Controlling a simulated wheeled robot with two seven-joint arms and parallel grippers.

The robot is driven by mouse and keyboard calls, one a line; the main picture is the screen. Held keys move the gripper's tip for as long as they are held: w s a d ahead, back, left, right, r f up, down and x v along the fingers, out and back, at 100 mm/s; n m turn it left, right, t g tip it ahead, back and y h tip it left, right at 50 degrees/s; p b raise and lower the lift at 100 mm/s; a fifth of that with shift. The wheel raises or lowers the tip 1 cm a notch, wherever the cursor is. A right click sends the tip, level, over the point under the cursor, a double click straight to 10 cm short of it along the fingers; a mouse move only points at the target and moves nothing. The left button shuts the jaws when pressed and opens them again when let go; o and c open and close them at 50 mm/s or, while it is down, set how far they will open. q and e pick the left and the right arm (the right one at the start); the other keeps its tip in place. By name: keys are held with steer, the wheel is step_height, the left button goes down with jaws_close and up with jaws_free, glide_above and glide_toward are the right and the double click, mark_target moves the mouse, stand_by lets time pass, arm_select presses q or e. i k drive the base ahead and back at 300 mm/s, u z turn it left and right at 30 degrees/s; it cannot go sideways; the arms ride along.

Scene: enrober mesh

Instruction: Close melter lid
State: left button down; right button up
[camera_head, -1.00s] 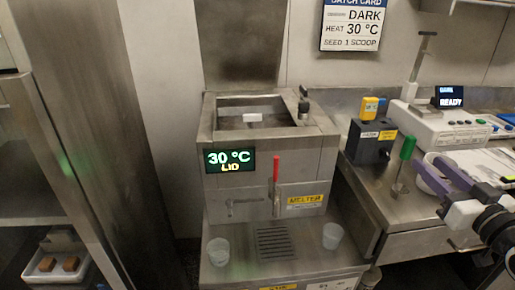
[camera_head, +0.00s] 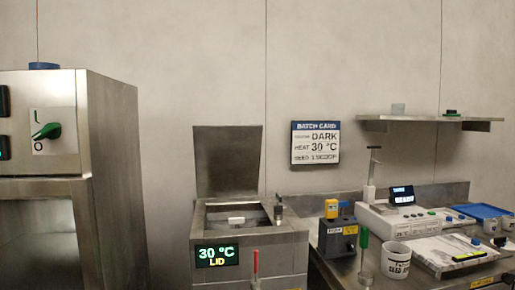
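The melter (camera_head: 285,250) is a steel box standing in the middle of the view. Its lid (camera_head: 228,160) stands upright, open, at the back of the box. The tank opening below it is uncovered, with a small white piece (camera_head: 236,220) inside. The melter display (camera_head: 216,255) reads 30 °C and LID. Neither of my grippers is in view.
A steel cabinet (camera_head: 115,180) with a green knob stands at left. On the right bench are a dark box (camera_head: 338,240), a white mug (camera_head: 396,260), a white device (camera_head: 395,220) and a blue tray (camera_head: 480,211). A shelf (camera_head: 430,120) is on the wall.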

mark_target(227, 157)
steer(key=z, duration=0.4)
steer(key=k, duration=0.2)
steer(key=u, duration=0.4)
steer(key=i, duration=0.8)
steer(key=z, duration=0.7)
